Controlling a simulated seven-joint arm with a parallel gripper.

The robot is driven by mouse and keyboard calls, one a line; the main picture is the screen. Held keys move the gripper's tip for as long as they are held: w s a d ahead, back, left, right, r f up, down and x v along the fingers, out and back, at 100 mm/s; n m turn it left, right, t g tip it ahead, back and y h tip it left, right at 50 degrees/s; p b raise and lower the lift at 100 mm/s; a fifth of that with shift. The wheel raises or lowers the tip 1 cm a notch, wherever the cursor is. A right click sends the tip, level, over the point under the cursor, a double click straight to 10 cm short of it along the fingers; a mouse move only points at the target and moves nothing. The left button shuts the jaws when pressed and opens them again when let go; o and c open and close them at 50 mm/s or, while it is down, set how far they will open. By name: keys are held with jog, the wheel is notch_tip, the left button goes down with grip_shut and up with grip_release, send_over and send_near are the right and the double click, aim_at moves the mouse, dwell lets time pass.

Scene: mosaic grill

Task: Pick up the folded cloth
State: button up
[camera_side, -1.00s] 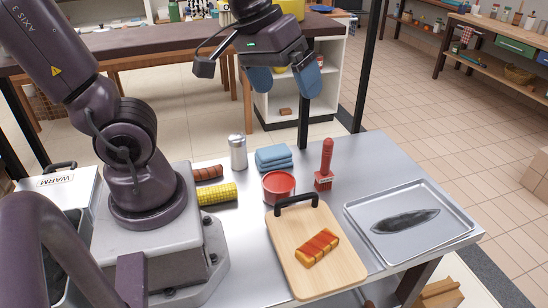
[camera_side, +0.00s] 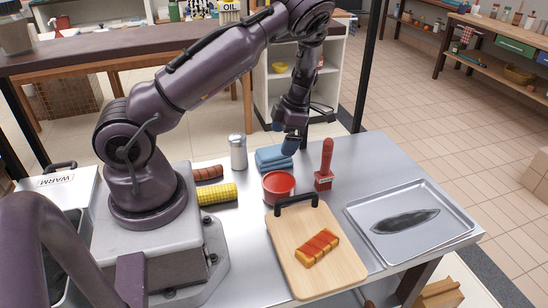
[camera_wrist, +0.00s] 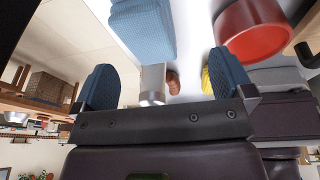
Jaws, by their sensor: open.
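The folded blue cloth (camera_side: 270,160) lies in a stack on the metal table, behind the red bowl. My gripper (camera_side: 283,146) is just above and beside the cloth's back right part, pointing down, and it hides part of the cloth. Its blue fingers are spread with nothing between them. In the wrist view the cloth (camera_wrist: 143,32) shows at the top, beyond the open fingers of my gripper (camera_wrist: 165,88). I cannot tell whether a finger touches the cloth.
The red bowl (camera_side: 279,187) stands close in front of the cloth. Corn (camera_side: 217,194), a sausage (camera_side: 208,173), a cutting board (camera_side: 285,248) and a tray (camera_side: 455,229) are nearby.

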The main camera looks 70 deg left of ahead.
aim_at(270, 152)
jog(key=shift+s+a+f+n+g+h, duration=0.2)
jog(key=shift+a+g, duration=0.15)
jog(key=shift+a, duration=0.15)
jog(key=shift+s+a+f+n+g+h, duration=0.1)
jog(key=shift+a+n+g+h, duration=0.1)
jog(key=shift+a+g, duration=0.25)
jog(key=x, duration=0.7)
jog(key=shift+s+a+f, duration=0.1)
jog(key=shift+s+f, duration=0.05)
jog(key=shift+s, duration=0.05)
jog(key=c, duration=1)
